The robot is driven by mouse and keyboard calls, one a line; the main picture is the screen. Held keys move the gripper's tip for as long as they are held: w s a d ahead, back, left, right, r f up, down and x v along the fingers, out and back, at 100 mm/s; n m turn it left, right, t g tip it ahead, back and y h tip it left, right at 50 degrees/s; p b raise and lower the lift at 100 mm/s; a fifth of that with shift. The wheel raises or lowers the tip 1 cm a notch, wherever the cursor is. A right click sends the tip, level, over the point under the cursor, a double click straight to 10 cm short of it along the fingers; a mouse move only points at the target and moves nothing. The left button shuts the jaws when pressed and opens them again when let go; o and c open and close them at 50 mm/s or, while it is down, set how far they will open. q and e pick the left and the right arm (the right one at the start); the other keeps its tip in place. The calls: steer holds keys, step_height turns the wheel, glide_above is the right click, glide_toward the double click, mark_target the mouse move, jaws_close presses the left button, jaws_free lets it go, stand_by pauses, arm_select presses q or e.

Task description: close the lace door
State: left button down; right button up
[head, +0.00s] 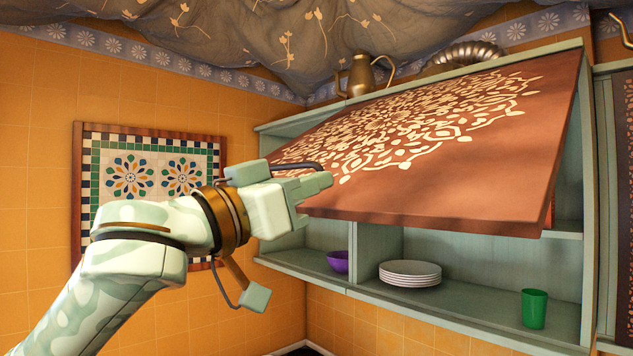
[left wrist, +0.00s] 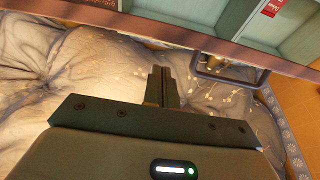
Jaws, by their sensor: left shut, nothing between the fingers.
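The lace door (head: 430,140) is a red-brown panel with a cream lace pattern. It is swung up and open, tilted outward over the front of the green wall cabinet (head: 450,265). My left gripper (head: 322,183) is at the door's lower left edge in the head view, shut and empty. In the left wrist view its fingers (left wrist: 160,88) are together, just below the door's brown edge (left wrist: 200,38). A dark loop handle (left wrist: 230,70) shows to the right of the fingers, apart from them. My right gripper is not in view.
The open shelf holds a purple bowl (head: 338,261), stacked white plates (head: 410,273) and a green cup (head: 534,308). A brass jug (head: 360,76) stands on the cabinet top. Draped fabric (head: 270,40) hangs above. A tiled panel (head: 150,170) is on the left wall.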

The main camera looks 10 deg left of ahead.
arm_select(q)
steer(key=shift+w+d+f, duration=0.15)
steer(key=shift+w+f, duration=0.15)
steer(key=shift+f, duration=0.2)
steer(key=shift+w+d+f, duration=0.1)
steer(key=shift+w+f, duration=0.15)
steer(key=shift+f, duration=0.2)
steer(key=shift+s, duration=0.1)
